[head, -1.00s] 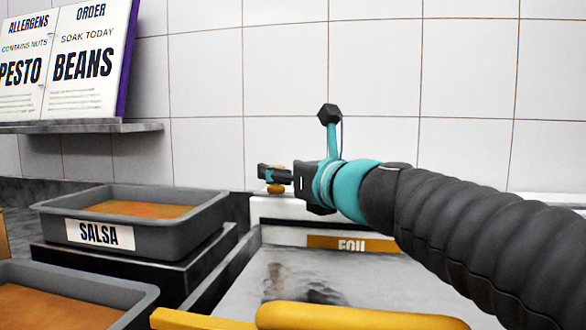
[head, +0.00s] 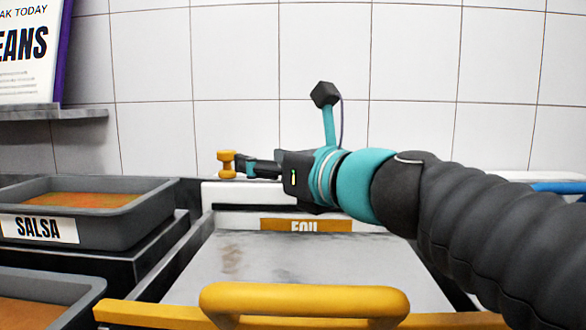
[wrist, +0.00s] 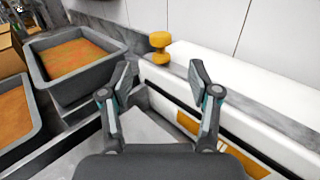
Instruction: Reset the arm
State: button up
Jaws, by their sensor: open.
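My gripper (head: 262,168) reaches from the right across the middle of the head view, above the far end of a grey metal surface. In the wrist view its two dark fingers (wrist: 163,85) stand apart with nothing between them. A small orange knob (head: 227,164) shows just left of the fingertips in the head view. In the wrist view the knob (wrist: 159,47) is beyond the fingertips, by the white unit at the wall, apart from the fingers.
A white unit (head: 225,196) with an orange FOIL label (head: 306,225) stands behind the metal surface (head: 270,262). A yellow handle (head: 305,298) crosses the front. A grey SALSA tub (head: 150,208) stands left, with another tub (head: 85,290) nearer.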

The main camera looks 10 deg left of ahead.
aim_at(231, 153)
jog(key=x, duration=1.2)
jog(key=shift+w+d, duration=0.1)
